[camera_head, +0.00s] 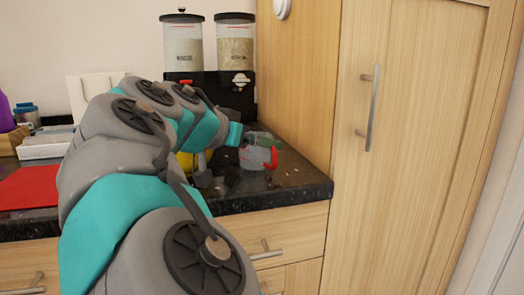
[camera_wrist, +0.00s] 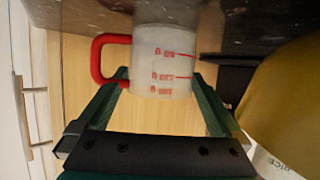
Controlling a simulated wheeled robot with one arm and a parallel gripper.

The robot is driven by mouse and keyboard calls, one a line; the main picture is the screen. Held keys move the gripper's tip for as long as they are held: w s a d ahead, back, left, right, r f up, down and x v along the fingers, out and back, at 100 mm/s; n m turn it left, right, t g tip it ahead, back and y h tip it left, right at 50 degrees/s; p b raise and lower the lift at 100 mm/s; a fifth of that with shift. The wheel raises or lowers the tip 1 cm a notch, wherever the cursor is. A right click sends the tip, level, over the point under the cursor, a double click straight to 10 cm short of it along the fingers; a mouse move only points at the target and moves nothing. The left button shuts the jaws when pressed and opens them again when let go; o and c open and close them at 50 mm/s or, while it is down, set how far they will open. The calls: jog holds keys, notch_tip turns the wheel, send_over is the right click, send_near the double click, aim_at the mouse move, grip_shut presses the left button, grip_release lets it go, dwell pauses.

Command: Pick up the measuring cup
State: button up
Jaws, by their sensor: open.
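The measuring cup (camera_wrist: 163,62) is a clear, whitish cup with red markings and a red handle. In the wrist view, which looks upside down, it is at the top middle against the dark counter. My gripper (camera_wrist: 158,82) is open, with one green finger on each side of the cup's near part. The handle lies to the left, beside the left fingertip. I cannot tell whether either finger touches the cup. In the head view the cup (camera_head: 254,157) stands near the counter's right end, partly hidden by my arm and gripper.
The dark granite counter (camera_head: 290,180) ends at a tall wooden cabinet (camera_head: 400,150) on the right. Two dispensers (camera_head: 184,48) (camera_head: 235,48) stand behind. A yellow object (camera_wrist: 290,105) is close on the right in the wrist view. A red mat (camera_head: 28,187) lies at left.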

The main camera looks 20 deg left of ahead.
jog(key=x, duration=0.3)
jog(key=shift+w, duration=0.25)
jog(key=shift+c, duration=0.4)
jog(key=c, duration=0.9)
jog(key=shift+r, duration=0.1)
